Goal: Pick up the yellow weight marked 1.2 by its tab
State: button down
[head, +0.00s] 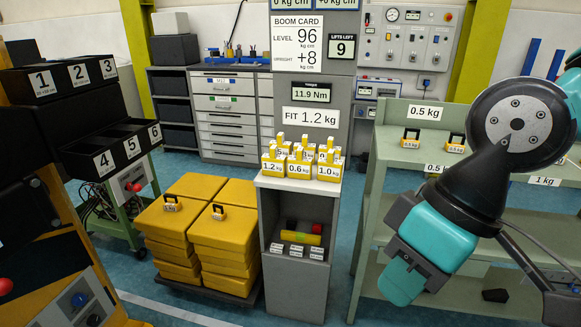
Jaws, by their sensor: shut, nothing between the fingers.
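The yellow weight marked 1.2 kg (273,166) stands upright at the front left of a group of yellow weights on the grey pedestal (284,184). Its small tab stands up from its top. Weights marked 0.6 kg (300,168) and 1.0 kg (328,171) stand to its right in the same front row. More weights stand behind, partly hidden. My teal and black arm hangs at the right, well apart from the weights. My gripper does not show in this view.
A sign (310,118) behind the weights reads FIT 1.2 kg. Stacked yellow blocks (222,235) stand left of the pedestal. Numbered black bins (103,150) are at the far left. A green shelf (385,150) with small weights is at the right. Blue floor shows between.

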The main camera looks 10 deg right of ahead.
aim_at(274, 165)
jog(key=u, duration=0.55)
jog(key=i, duration=1.25)
jog(key=z, duration=0.75)
